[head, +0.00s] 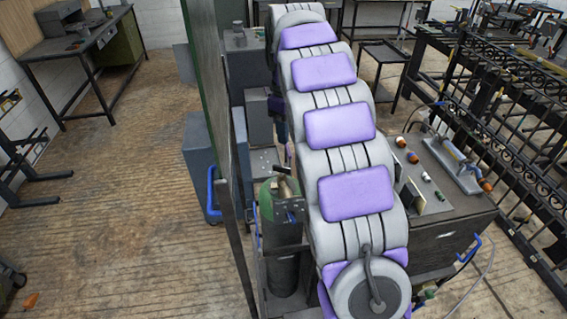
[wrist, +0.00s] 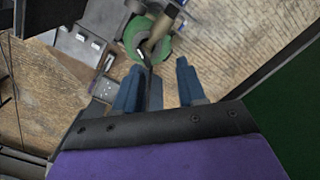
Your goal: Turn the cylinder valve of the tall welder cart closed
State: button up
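The gas cylinder (head: 283,240) stands upright just left of my arm in the head view, with a green shoulder and a dark body. Its brass-coloured valve (head: 284,186) is on top, beside dark metal cart parts. In the wrist view the green cylinder top (wrist: 134,37) and the valve (wrist: 157,38) show at the top centre, beyond my fingertips. My gripper (wrist: 160,72) has blue fingers spread apart with a gap between them, and it holds nothing. The valve looks apart from the fingers. My gripper is mostly hidden by my arm in the head view.
A tall green panel (head: 207,100) stands close left of the cylinder; a green surface also fills the wrist view's right edge. A workbench (head: 440,220) with small items is right of my arm, and black iron gates (head: 500,130) stand beyond. Wooden floor is open at left.

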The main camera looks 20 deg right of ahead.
jog(key=w+d+f+n, duration=0.1)
jog(key=w+f, duration=0.1)
jog(key=w, duration=0.3)
jog(key=n+b, duration=0.1)
jog(key=n, duration=0.1)
send_over(280, 167)
jog(key=f, duration=1.2)
jog(key=shift+a+f, duration=0.25)
jog(key=f, duration=0.1)
jog(key=d+f, duration=0.1)
jog(key=f, duration=0.1)
jog(key=d+f, duration=0.1)
jog(key=f, duration=0.1)
jog(key=shift+f+b, duration=0.25)
jog(key=shift+b, duration=0.15)
jog(key=shift+a, duration=0.75)
jog(key=shift+c, duration=1.4)
jog(key=shift+d+f, duration=0.1)
jog(key=shift+d, duration=0.3)
jog(key=c, duration=0.3)
jog(key=shift+c, duration=0.8)
grip_shut()
